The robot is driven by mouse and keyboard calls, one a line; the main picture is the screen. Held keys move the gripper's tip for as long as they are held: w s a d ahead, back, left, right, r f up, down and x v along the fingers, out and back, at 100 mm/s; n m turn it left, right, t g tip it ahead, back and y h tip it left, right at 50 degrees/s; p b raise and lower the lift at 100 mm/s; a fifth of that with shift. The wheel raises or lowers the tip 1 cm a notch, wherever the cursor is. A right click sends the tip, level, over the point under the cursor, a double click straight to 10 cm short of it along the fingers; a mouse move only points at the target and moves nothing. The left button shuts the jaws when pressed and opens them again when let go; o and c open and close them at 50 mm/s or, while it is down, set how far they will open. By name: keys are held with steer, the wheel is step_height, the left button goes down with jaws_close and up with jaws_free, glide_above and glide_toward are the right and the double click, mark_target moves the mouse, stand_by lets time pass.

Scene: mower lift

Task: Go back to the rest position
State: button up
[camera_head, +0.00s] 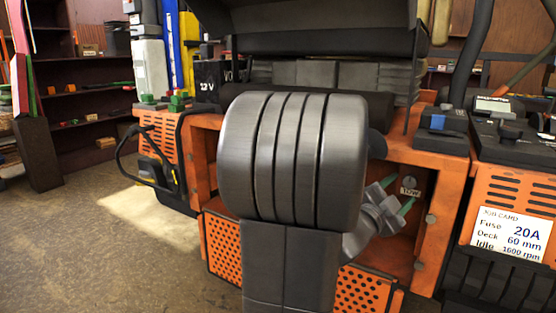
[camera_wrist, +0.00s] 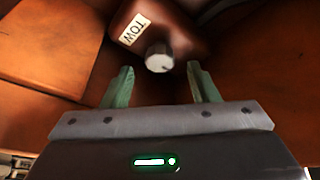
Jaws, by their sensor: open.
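My gripper (camera_wrist: 162,90) is open, with its two green fingers apart and nothing between them. In the wrist view a silver knob (camera_wrist: 159,57) on a brown part labelled TOW (camera_wrist: 135,29) lies just beyond the fingertips, a little above the gap. In the head view my gripper (camera_head: 400,194) reaches into the open bay of the orange mower frame (camera_head: 205,160), facing the TOW label (camera_head: 410,187). My own grey arm hides much of that bay. Whether the fingers touch anything cannot be told.
Orange frame walls (camera_wrist: 50,45) surround the gripper closely. A perforated orange panel (camera_head: 362,292) lies below. A job card (camera_head: 510,234) is on the right unit, and a 12 V battery box (camera_head: 208,80) stands at left. Open floor (camera_head: 90,240) lies to the left, before shelves (camera_head: 90,90).

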steer(key=v, duration=1.1)
steer(key=x, duration=1.3)
steer(key=shift+w+d, duration=0.15)
steer(key=shift+d, duration=0.15)
steer(key=shift+w+d+n, duration=0.25)
steer(key=shift+d+n, duration=0.05)
steer(key=n+t+p, duration=0.1)
steer(key=n, duration=0.2)
steer(key=shift+s+n+t, duration=0.1)
steer(key=shift+n+t, duration=0.2)
steer(key=shift+t, duration=0.1)
steer(key=n+t+p, duration=0.1)
steer(key=n, duration=0.1)
steer(key=n+t+y+p, duration=0.1)
steer(key=n+p, duration=0.1)
steer(key=n, duration=0.1)
steer(key=shift+s+d+r+y, duration=0.1)
steer(key=shift+y, duration=0.2)
steer(key=shift+s+n+t, duration=0.15)
steer(key=shift+n+t, duration=0.15)
steer(key=shift+n, duration=0.3)
steer(key=b, duration=0.1)
glide_toward(409, 183)
steer(key=v, duration=0.3)
steer(key=shift+r, duration=0.1)
